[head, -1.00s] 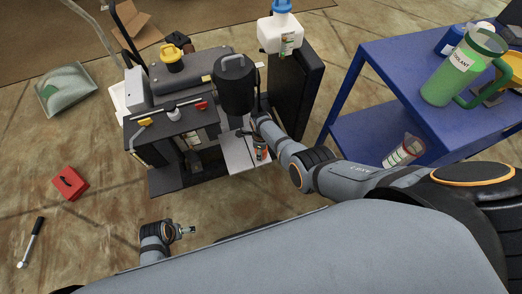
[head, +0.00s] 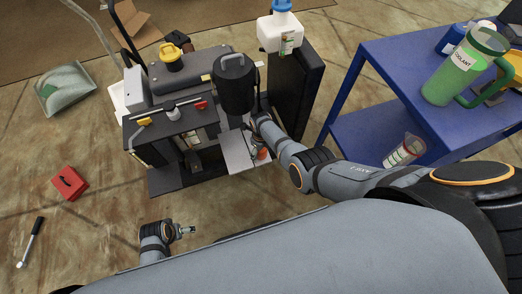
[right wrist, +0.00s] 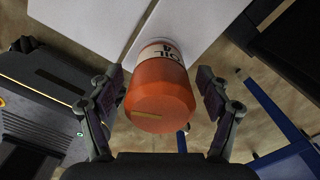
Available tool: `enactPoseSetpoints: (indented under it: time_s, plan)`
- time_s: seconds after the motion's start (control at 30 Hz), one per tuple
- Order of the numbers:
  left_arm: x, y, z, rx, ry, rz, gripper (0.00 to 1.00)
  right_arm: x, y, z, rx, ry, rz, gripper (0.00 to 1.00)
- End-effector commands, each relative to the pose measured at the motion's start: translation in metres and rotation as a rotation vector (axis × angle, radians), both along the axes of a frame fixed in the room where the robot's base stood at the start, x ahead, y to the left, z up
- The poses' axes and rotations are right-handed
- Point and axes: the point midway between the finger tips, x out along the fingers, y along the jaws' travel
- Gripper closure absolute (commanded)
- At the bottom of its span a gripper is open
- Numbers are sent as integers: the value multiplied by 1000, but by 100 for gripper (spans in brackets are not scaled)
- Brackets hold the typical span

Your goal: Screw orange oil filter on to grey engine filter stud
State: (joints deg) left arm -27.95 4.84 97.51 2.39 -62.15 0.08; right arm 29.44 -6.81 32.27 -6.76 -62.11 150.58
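The orange oil filter (right wrist: 160,92) shows large in the right wrist view. Its orange end faces the camera, and a white band with lettering is at its far end. My right gripper (right wrist: 160,80) has a finger on either side of the filter, with narrow gaps, so it looks open around it. In the head view the filter (head: 262,154) is a small orange patch by the right gripper (head: 257,144), at the front of the engine (head: 185,92). The grey filter stud cannot be made out. My left gripper (head: 187,230) is low in the head view, away from the engine, apparently empty.
A light grey panel (head: 237,152) lies beside the filter. A black cylinder (head: 235,88) stands just behind it. A blue cart (head: 372,62) with a coolant jug (head: 458,75) is at the right. A red box (head: 70,184) lies on open floor at the left.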

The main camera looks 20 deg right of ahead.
Motion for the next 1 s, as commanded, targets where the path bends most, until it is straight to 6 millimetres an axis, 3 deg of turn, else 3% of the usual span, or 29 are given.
enactPoseSetpoints:
  time_s: [0.23, 0.43, 0.67, 0.9, 1.0]
  plan:
    - [0, 0, 1, 0, 0, 0, 7, 0, 0, 1, 0, 0, 32, 22]
    - [0, 0, 3, 0, 0, 0, 7, 0, 0, 1, 1, 0, 353, 22]
    - [0, 0, 3, 0, 0, 0, 7, 1, 0, 1, 0, -1, 471, 22]
    - [0, 0, 5, 0, 0, 0, 7, 1, 0, 2, 1, -1, 828, 22]
    - [0, 0, 5, 0, 0, 0, 7, 1, 0, 1, 1, -1, 898, 22]
